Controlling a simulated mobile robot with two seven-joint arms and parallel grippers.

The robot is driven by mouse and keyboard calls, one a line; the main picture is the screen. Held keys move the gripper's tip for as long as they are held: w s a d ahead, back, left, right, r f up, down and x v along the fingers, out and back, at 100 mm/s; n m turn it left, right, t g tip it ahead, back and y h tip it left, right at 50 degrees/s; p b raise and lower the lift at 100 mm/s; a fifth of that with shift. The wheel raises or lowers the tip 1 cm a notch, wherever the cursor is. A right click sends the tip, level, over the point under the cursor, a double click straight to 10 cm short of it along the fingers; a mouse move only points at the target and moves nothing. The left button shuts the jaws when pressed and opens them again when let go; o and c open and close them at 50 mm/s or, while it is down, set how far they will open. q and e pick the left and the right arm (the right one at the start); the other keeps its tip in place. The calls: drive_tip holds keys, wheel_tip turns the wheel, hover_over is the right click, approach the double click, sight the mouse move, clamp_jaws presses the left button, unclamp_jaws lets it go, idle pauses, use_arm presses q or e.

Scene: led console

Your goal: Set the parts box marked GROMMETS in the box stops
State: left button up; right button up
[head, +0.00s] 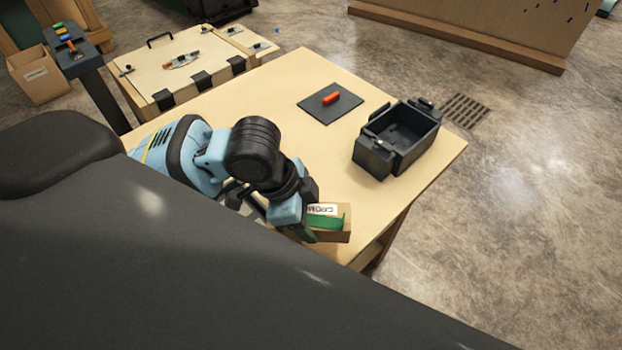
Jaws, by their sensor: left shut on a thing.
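A small tan parts box (340,213) with a green front and a white label is at the table's near edge. The label's visible letters look like "GROM"; the rest is hidden. My left gripper (308,222) is shut on the left side of this box, and its fingers are partly hidden. I cannot tell whether the box touches the table. A dark grey open-topped holder (413,148) with blocks at its sides stands on the table's right part, apart from the box; it may be the box stops. It looks empty. My right gripper is not in view.
The wooden table (282,107) has free room in its middle. A dark mat (312,108) with a red-orange piece (331,98) lies towards the back. A wooden case (170,67) with black latches stands behind at left, and a cardboard box (38,77) is farther left.

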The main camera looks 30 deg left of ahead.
use_arm(q)
drive_tip(key=w+a, duration=0.1)
drive_tip(key=w, duration=0.2)
drive_tip(key=w+a, duration=0.2)
drive_tip(key=w, duration=0.2)
drive_tip(key=w+a+f, duration=0.1)
drive_tip(key=w+a, duration=0.1)
drive_tip(key=w, duration=0.2)
drive_tip(key=shift+a, duration=0.2)
drive_tip(key=shift+w+f+b, duration=0.15)
drive_tip(key=shift+f+b, duration=0.15)
drive_tip(key=shift+f, duration=1.5)
drive_tip(key=shift+f, duration=0.15)
drive_tip(key=o, duration=1)
drive_tip(key=shift+o, duration=0.2)
drive_tip(key=v, duration=1.2)
drive_tip(key=shift+p, duration=0.45)
